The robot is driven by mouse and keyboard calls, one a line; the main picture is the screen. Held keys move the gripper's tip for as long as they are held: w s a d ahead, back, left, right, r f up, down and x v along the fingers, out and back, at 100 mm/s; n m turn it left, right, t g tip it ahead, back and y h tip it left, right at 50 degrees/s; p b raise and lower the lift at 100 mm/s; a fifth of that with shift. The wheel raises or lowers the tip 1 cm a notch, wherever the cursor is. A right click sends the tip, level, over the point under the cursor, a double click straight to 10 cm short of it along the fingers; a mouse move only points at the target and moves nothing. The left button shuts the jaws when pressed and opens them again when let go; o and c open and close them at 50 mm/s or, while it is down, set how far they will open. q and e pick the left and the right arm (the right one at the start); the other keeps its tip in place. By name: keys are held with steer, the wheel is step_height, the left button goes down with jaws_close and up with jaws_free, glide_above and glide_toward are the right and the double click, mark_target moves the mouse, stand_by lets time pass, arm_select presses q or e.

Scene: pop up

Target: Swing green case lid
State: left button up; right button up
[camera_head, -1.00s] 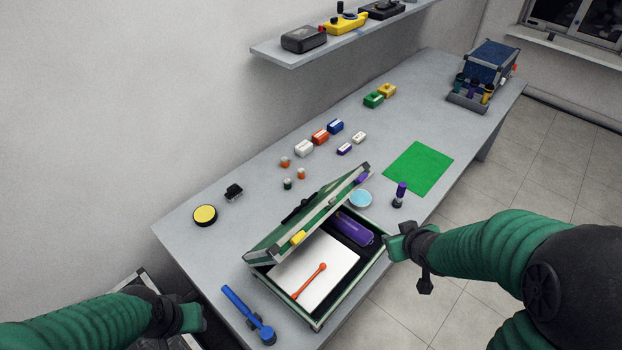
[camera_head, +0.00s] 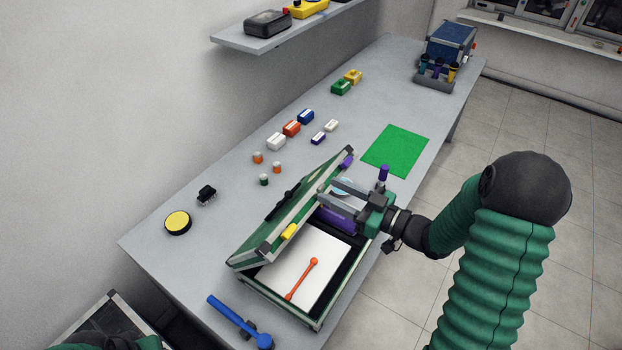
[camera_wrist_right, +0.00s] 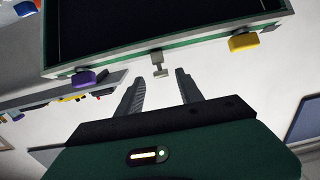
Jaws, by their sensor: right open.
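The green case (camera_head: 282,309) lies open on the table, with its green, metal-edged lid (camera_head: 262,238) tilted up part-way. The lid edge carries a yellow latch (camera_head: 288,231) and a purple latch (camera_head: 346,161). My right gripper (camera_head: 328,197) is open, its fingers pointing at the lid's edge between the latches; contact is unclear. In the right wrist view, the lid (camera_wrist_right: 115,59) spans the top, and a small metal catch (camera_wrist_right: 157,61) sits just beyond and between the open fingers (camera_wrist_right: 155,82). My left gripper (camera_head: 150,342) barely shows at the bottom left; its fingers are hidden.
Inside the case are a white panel (camera_head: 300,258), an orange rod (camera_head: 301,279) and a purple item (camera_head: 341,220). A blue tool (camera_head: 236,320) lies left of it. A purple-topped item (camera_head: 383,173) stands close behind my right gripper. A green mat (camera_head: 395,150) lies farther back.

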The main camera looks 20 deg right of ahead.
mark_target(311, 189)
steer(key=x, duration=0.6)
steer(key=shift+s+a+r, duration=0.15)
steer(key=shift+s+a, duration=0.05)
steer(key=shift+a, duration=0.2)
steer(key=shift+w, duration=0.55)
steer(key=shift+d, duration=0.35)
steer(key=shift+a, duration=0.35)
steer(key=c, duration=0.8)
jaws_close()
steer(key=shift+d, duration=0.15)
